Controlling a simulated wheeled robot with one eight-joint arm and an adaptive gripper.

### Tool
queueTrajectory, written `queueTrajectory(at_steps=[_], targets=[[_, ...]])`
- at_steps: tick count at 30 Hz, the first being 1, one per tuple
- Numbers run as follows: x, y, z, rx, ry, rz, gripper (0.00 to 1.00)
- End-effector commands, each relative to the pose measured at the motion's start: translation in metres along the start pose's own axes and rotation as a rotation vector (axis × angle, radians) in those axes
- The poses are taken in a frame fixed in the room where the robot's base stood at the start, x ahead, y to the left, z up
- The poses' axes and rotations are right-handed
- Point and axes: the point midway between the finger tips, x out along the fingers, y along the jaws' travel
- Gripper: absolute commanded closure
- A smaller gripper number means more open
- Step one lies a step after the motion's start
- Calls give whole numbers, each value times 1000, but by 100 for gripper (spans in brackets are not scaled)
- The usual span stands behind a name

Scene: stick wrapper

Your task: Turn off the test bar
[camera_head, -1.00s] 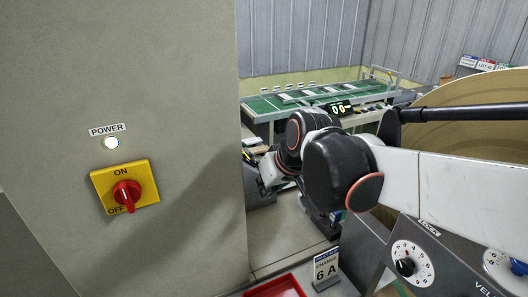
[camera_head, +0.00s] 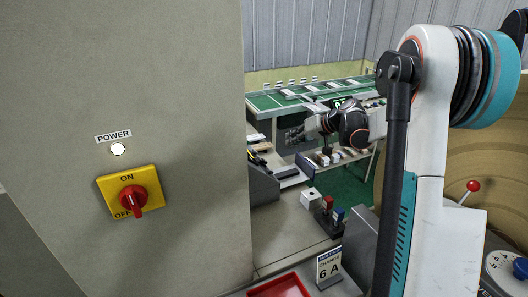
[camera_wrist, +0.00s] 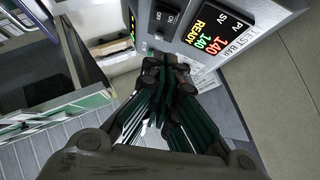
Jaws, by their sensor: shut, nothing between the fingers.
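The test bar unit's grey panel, labelled TEST BAR (camera_wrist: 245,42), fills the upper right of the wrist view. Its lit display (camera_wrist: 210,32) reads 140 in red and in green, with READY in yellow. A dark switch (camera_wrist: 166,18) with ON and OFF markings sits left of the display; its position is too small to tell. My gripper (camera_wrist: 166,66) is shut and empty, with its fingertips just below the switch in the picture. I cannot tell whether they touch the panel. In the head view my gripper is small and far off, beside the conveyor.
A grey cabinet with a red rotary knob (camera_head: 133,197) on a yellow plate and a lit POWER lamp (camera_head: 117,149) stands at left. A green conveyor table (camera_head: 300,97) is at the back. A red tray (camera_head: 280,288) and a 6 A sign (camera_head: 328,268) are in front.

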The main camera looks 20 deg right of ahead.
Motion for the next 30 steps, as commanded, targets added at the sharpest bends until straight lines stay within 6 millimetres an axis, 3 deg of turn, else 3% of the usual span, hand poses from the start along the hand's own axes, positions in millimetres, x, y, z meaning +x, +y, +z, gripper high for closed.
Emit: queueTrajectory(at_steps=[3,8,24,30], targets=[[0,14,-5,11,16,-15,100],[9,17,-6,12,19,-20,100],[107,15,-5,10,18,-19,100],[123,14,14,12,18,-18,100]])
